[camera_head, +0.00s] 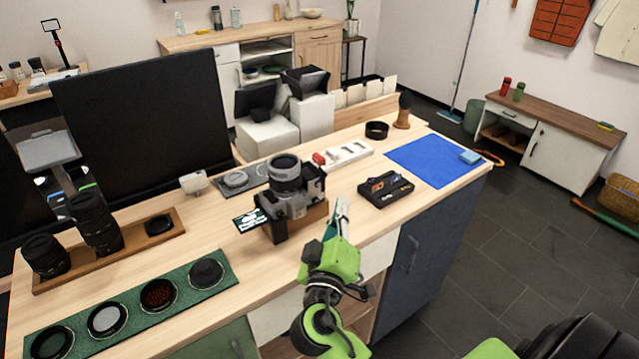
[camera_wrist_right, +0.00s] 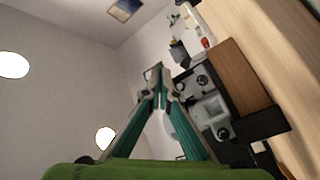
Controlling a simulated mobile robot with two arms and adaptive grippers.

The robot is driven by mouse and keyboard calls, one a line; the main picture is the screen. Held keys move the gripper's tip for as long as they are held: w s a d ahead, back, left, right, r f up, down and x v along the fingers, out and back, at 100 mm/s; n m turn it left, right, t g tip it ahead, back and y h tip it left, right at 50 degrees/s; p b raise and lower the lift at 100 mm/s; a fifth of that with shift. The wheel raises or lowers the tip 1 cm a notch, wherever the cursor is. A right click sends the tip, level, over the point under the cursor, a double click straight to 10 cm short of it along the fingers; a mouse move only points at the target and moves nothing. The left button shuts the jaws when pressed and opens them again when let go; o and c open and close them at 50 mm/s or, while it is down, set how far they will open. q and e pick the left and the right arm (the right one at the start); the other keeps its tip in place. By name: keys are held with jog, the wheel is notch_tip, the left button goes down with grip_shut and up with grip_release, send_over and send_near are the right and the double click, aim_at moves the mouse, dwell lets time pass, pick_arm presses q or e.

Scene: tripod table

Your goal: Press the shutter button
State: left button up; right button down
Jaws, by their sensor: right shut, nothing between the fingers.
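The grey and black camera (camera_head: 290,197), lens up, sits on a wooden block (camera_head: 311,217) near the middle of the table (camera_head: 345,228). In the right wrist view the camera (camera_wrist_right: 212,108) shows sideways, with dark round dials, beside the block (camera_wrist_right: 240,78). My right gripper (camera_head: 341,207) is shut and empty, just in front of and right of the camera. Its fingertips (camera_wrist_right: 161,82) meet in the wrist view and appear apart from the camera. I cannot pick out the shutter button for sure. My left gripper is not in view.
A dark box (camera_head: 386,190) lies right of the camera, with a blue mat (camera_head: 425,155) beyond. Lenses (camera_head: 95,222) stand on a wooden tray at left; round filters lie on a green mat (camera_head: 72,326) in front. A large black monitor (camera_head: 145,120) stands behind.

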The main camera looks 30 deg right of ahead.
aim_at(319, 185)
jog(key=shift+w+a+b, duration=0.15)
jog(key=shift+w+b, duration=0.2)
jog(key=shift+w, duration=1.9)
jog(key=shift+w, duration=0.4)
jog(key=shift+w+b, duration=0.1)
jog(key=shift+b, duration=0.2)
jog(key=shift+w, duration=0.2)
jog(key=shift+s, duration=0.75)
